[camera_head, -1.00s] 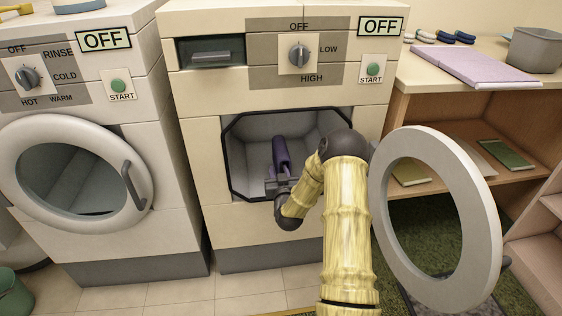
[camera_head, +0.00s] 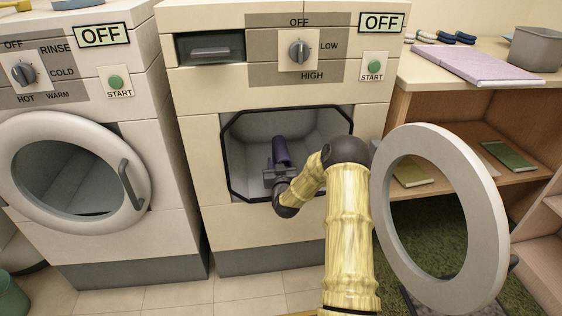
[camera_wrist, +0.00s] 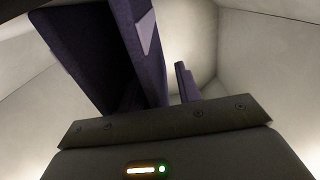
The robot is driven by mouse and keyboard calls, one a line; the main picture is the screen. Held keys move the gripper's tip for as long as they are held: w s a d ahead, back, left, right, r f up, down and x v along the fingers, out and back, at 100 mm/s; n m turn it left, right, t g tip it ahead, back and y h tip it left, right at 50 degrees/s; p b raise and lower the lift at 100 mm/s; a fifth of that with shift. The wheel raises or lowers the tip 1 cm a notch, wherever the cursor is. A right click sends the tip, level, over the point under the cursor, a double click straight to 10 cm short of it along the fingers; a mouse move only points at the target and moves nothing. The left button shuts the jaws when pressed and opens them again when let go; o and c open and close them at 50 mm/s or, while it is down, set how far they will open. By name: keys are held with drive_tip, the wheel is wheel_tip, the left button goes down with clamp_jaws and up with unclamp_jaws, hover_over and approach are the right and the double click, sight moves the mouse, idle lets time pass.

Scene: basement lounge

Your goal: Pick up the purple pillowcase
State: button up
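A dark purple, flat-sided piece (camera_head: 281,150) stands inside the open middle machine (camera_head: 236,150), directly beyond my gripper (camera_head: 277,172). In the wrist view a large purple piece (camera_wrist: 140,50) with a pale lilac patch fills the upper left. A smaller purple piece (camera_wrist: 189,84) shows to its right, with a narrow gap between them. I cannot tell which purple surfaces are folded cloth and which are my fingers. My gripper is inside the machine's opening, and its grip is unclear. A pale lilac folded cloth (camera_head: 487,66) lies on the counter at the right.
The machine's round door (camera_head: 487,215) stands open on the right, close beside my arm. The opening's dark rim (camera_head: 228,165) surrounds my wrist. A second machine (camera_head: 130,235) with its door shut stands at left.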

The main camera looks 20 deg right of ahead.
sight(277, 151)
clamp_jaws()
drive_tip(key=shift+r, duration=0.1)
wheel_tip(277, 151, up, 10)
drive_tip(key=p, duration=0.4)
